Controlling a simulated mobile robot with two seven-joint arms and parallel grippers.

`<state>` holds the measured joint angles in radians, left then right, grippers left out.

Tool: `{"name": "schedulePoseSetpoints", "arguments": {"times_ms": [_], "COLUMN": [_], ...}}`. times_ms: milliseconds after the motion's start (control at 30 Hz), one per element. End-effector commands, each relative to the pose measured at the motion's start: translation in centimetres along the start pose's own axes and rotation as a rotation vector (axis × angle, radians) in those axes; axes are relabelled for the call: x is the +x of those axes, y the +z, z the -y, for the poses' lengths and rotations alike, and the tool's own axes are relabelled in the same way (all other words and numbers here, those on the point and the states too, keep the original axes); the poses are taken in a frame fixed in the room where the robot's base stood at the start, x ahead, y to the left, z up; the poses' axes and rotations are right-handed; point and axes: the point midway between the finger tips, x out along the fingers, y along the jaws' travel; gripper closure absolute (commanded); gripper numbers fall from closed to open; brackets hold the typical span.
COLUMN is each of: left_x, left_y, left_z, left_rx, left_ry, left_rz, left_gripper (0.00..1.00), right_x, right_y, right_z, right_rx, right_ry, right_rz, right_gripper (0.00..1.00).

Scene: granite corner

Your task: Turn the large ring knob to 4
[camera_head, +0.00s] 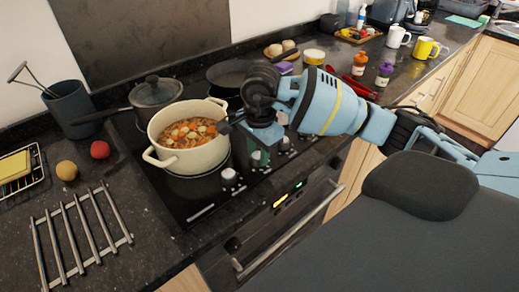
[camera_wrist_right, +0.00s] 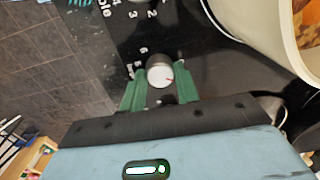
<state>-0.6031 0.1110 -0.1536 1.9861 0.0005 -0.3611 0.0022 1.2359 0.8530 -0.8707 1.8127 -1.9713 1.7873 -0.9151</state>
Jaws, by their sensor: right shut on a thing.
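My right gripper (camera_head: 262,158) reaches down over the row of knobs at the front of the black cooktop. In the right wrist view its green fingers (camera_wrist_right: 161,88) stand on either side of a round white-topped knob (camera_wrist_right: 159,73) and are shut on it. A red mark on the knob's top points toward the right of that view. Printed numbers, with a 6 among them, lie beside the knob; some are hidden or blurred. Another knob with a 2 and 3 beside it is partly cut off above. My left gripper is not in view.
A cream pot of stew (camera_head: 193,157) stands on the cooktop close left of the gripper; its rim (camera_wrist_right: 282,38) shows in the wrist view. A dark lidded saucepan (camera_head: 155,93) is behind. Another knob (camera_head: 229,176) stands at left. An oven handle (camera_head: 290,238) runs below.

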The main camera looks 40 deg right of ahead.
Motion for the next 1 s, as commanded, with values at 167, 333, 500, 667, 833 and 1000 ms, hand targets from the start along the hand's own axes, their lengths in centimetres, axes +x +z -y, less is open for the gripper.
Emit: {"name": "schedulePoseSetpoints", "arguments": {"times_ms": [167,333,500,667,833,1000], "left_x": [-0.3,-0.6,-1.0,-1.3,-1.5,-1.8], "left_y": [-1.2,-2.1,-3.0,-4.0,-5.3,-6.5], "left_z": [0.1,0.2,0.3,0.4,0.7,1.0], "left_rx": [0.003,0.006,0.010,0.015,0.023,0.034], "left_ry": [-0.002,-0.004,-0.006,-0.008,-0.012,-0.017], "left_rz": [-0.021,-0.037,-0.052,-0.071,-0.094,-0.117], "left_gripper": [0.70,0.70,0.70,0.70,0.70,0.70], "right_x": [-0.3,-0.3,-0.3,-0.4,-0.4,-0.5], "right_y": [0.0,0.1,0.1,0.1,0.2,0.2], "right_z": [0.0,0.0,0.0,0.0,0.0,0.1], "right_rx": [0.168,0.329,0.491,0.644,0.804,0.966], "right_ry": [-0.004,-0.003,-0.005,-0.005,-0.005,-0.007], "right_rz": [-0.008,-0.015,-0.022,-0.030,-0.037,-0.044], "right_gripper": [0.92,0.92,0.92,0.92,0.92,0.92]}}
